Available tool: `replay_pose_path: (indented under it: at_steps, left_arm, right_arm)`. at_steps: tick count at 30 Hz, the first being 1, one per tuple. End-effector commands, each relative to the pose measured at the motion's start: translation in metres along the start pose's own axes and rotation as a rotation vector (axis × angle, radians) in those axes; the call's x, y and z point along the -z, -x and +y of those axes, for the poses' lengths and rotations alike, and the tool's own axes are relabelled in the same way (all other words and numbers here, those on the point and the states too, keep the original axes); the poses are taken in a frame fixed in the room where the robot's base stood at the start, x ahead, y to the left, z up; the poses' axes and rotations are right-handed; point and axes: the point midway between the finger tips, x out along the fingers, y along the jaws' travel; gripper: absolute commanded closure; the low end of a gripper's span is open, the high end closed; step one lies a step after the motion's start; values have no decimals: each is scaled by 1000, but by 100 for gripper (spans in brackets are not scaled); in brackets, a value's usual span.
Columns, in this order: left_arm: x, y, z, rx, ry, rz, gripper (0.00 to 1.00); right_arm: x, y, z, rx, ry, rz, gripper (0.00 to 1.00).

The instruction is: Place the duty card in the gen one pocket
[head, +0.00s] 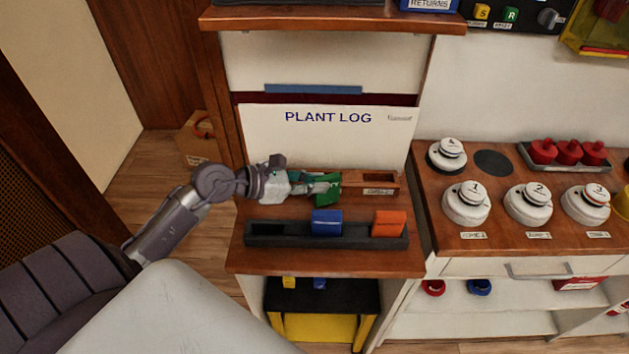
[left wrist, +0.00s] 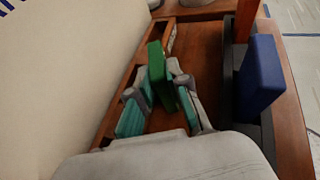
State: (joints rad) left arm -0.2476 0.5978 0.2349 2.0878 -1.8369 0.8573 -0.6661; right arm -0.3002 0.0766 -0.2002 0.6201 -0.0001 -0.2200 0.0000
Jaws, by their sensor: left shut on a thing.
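A green card (head: 328,190), which I take to be the duty card, stands upright in my left gripper (head: 318,184). The gripper is shut on it, with a finger on each side, as the left wrist view (left wrist: 157,78) shows. The card is over the wooden tray (head: 396,182) below the plant log sheet; I cannot tell whether it touches the tray. One open compartment shows to the right of the card, with a small label in front that I cannot read. I cannot tell which pocket is gen one. My right gripper is not in view.
A black rack (head: 277,234) in front of the tray holds a blue card (head: 326,222) and an orange card (head: 390,223). The plant log sheet (head: 330,140) stands behind. Numbered white knobs (head: 466,200) are on the counter to the right.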

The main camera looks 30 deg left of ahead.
Motion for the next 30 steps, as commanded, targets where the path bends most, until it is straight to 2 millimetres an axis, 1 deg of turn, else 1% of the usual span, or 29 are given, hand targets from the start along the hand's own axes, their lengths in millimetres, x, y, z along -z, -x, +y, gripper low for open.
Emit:
replay_pose_path:
  at_steps: [3, 4, 8, 9, 20, 23, 30]
  left_arm:
    - [3, -2, 0, 0, -1, 0, 100]
    - [3, -2, 0, 0, -1, 0, 82]
    - [2, -1, 0, 0, 0, 0, 60]
    - [2, -1, 0, 0, 0, 0, 58]
    - [-1, 2, 0, 0, 0, 1, 58]
    - [3, 14, 0, -2, 0, 3, 58]
    - [3, 64, 0, -2, 1, 4, 58]
  right_arm:
    - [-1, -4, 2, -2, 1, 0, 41]
    - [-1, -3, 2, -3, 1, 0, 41]
    - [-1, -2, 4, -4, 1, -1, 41]
    - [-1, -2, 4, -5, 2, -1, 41]
    - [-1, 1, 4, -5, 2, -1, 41]
    - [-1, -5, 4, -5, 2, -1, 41]
    - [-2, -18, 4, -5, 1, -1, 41]
